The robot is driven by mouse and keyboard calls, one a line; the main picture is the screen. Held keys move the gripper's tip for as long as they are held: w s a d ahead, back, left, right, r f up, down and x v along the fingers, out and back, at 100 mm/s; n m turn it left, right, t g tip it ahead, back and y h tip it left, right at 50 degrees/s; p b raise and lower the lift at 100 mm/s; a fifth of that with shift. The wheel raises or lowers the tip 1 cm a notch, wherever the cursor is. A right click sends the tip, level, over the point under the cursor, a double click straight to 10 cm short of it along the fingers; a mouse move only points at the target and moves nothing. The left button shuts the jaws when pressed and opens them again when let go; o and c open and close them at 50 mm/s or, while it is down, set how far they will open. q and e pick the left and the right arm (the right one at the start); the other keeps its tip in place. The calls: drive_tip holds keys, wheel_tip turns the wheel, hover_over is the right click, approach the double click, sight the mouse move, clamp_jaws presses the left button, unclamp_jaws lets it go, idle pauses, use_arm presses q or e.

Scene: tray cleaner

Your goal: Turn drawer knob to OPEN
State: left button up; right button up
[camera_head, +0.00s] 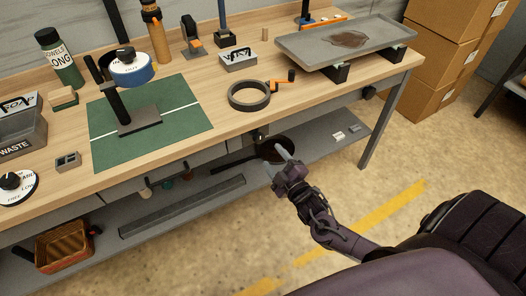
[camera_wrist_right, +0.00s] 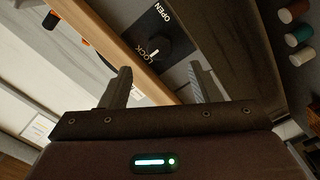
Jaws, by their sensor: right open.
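The drawer knob (camera_wrist_right: 157,47) is a dark round knob on a black plate lettered OPEN and LOCK. In the right wrist view it sits beyond my fingertips, between the two fingers, and they do not touch it. Its pointer seems to be nearer LOCK, but I cannot tell for sure. In the head view the dark knob plate (camera_head: 262,133) is small under the table's front edge. My right gripper (camera_head: 277,157) is open and empty in front of it; its fingers also show in the right wrist view (camera_wrist_right: 160,85). My left gripper is not in view.
The wooden tabletop (camera_head: 225,140) overhangs the knob closely. Floor in front is clear.

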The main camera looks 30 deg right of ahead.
sight(260, 140)
drive_tip(key=w, duration=0.7)
drive_tip(key=shift+w, duration=0.3)
drive_tip(key=c, duration=1)
